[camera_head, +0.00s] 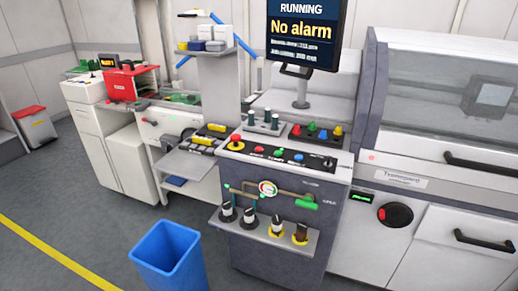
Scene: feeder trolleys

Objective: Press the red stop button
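A red mushroom-shaped button (236,139) on a yellow base stands at the left end of the black control panel (318,160), on the grey console in the middle of the view. A smaller red button (259,149) sits to its right on the same panel, followed by a green one and a blue one (298,157). I cannot read the small labels. My gripper is not in view, and nothing covers the red mushroom button.
A shelf (262,236) with several dark knobbed items juts out from the console front. A blue bin (168,258) stands on the floor at its left. A monitor (303,32) reading "RUNNING, No alarm" rises behind. Floor at the lower left is clear.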

